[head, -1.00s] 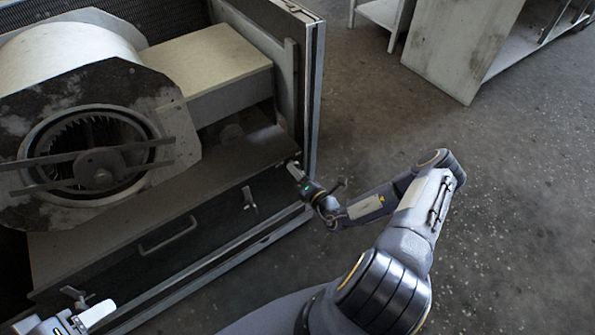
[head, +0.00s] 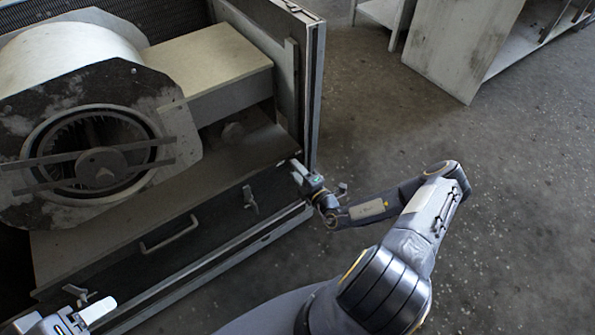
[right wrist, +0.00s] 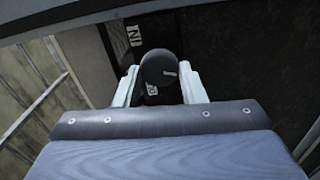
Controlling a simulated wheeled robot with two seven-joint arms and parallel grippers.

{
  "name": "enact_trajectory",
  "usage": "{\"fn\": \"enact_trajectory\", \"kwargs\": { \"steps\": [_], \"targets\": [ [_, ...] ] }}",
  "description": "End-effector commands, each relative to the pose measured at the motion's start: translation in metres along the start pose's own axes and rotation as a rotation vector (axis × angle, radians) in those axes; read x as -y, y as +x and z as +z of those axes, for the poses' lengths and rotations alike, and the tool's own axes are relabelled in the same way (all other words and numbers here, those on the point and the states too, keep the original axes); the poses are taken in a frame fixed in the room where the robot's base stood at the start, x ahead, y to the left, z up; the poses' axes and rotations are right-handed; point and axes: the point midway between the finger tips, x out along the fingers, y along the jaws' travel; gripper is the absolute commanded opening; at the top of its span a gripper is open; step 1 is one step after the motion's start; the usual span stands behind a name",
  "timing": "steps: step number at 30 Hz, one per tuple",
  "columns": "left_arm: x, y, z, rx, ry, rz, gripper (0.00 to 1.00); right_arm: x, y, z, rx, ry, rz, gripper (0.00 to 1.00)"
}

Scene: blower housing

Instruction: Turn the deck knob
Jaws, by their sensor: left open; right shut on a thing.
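A dark round knob (right wrist: 158,68) with small pale marks sits between the two pale fingers of my right gripper (right wrist: 160,88) in the right wrist view. The gripper is shut on it. In the head view my right gripper (head: 299,173) is at the right end of the housing's dark front panel (head: 185,205), beside the metal frame. It hides the knob there. My left gripper (head: 84,304) is open and empty at the lower left, in front of the housing and partly cut off by the picture edge.
A blower (head: 85,140) with a round fan opening stands inside the housing. A pale box (head: 215,68) is beside it. The front panel has a bar handle (head: 170,236) and a small latch (head: 249,199). A cabinet (head: 460,45) stands at the back right. The floor between is clear.

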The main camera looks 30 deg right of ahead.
Motion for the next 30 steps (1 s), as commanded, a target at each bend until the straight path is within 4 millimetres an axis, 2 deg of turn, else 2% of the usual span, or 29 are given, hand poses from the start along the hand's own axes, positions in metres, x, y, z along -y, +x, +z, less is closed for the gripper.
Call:
{"fn": "enact_trajectory", "kwargs": {
  "steps": [14, 15, 19, 27, 30],
  "targets": [
    [0.0, 0.0001, 0.0, 0.0, 0.0, 0.0, 0.59, 0.0016, -0.0009, -0.0006, -0.001, 0.012, -0.004, 0.14],
    [0.0, 0.0001, 0.0, 0.0, 0.0, 0.0, 0.59, 0.0016, -0.0009, -0.0006, -0.001, 0.012, -0.004, 0.42],
    [0.0, 0.0, 0.0, 0.0, 0.0, 0.0, 0.59, 0.0011, -0.0006, -0.0004, -0.001, 0.011, -0.003, 0.59],
    [-0.0001, -0.0001, -0.0001, 0.0, 0.0, 0.0, 0.59, 0.0004, -0.0009, 0.0, 0.0, 0.01, -0.002, 0.59],
    [-0.0006, -0.0012, -0.0006, 0.0, 0.0, 0.0, 0.59, 0.0001, -0.0074, 0.0007, 0.002, 0.01, -0.002, 0.59]
  ]
}}
